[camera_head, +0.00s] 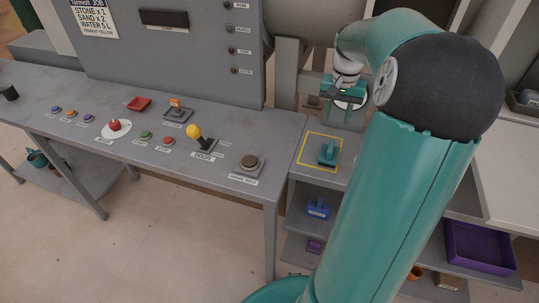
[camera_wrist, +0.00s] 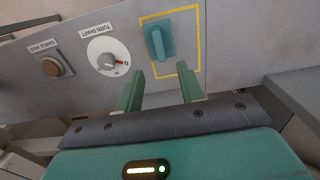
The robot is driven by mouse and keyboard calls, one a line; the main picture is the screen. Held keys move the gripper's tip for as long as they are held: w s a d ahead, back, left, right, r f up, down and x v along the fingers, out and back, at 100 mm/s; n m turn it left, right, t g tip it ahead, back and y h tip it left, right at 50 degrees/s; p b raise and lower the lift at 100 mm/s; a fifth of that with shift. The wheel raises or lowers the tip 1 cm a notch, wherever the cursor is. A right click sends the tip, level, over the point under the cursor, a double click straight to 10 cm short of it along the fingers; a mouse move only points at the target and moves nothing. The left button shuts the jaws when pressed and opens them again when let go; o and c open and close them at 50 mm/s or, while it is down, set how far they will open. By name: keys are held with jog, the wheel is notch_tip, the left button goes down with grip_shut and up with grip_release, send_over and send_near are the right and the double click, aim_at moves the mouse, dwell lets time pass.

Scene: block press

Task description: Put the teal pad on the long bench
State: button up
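The teal pad (camera_head: 327,152), a small block with a raised handle, stands inside a yellow square outline on a small grey side table (camera_head: 341,178). The pad also shows in the wrist view (camera_wrist: 158,41), beyond my fingertips. My gripper (camera_head: 342,92) is above and behind the pad in the head view. In the wrist view my gripper (camera_wrist: 160,85) has its two fingers spread wide, with nothing between them. The fingers do not touch the pad.
A blue block (camera_head: 317,208) sits on a shelf below. A white dial (camera_wrist: 108,56) shows in the wrist view.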

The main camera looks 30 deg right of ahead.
jog(key=w+a+r+n+h, duration=0.1)
jog(key=a+r, duration=0.1)
jog(key=a, duration=0.3)
jog(key=w+a+r+n, duration=0.1)
jog(key=a+r+n, duration=0.1)
jog(key=a, duration=0.4)
jog(key=s+a+r+n+t, duration=0.1)
jog(key=s+a, duration=0.5)
jog(key=a, duration=0.6)
jog(key=s+a+r+n+t+y, duration=0.1)
jog(key=s+a+n+t, duration=0.3)
jog(key=a, duration=0.8)
jog(key=shift+s+a+n+t, duration=0.3)
jog(key=shift+s+a+n, duration=0.1)
jog(key=shift+s+n, duration=0.75)
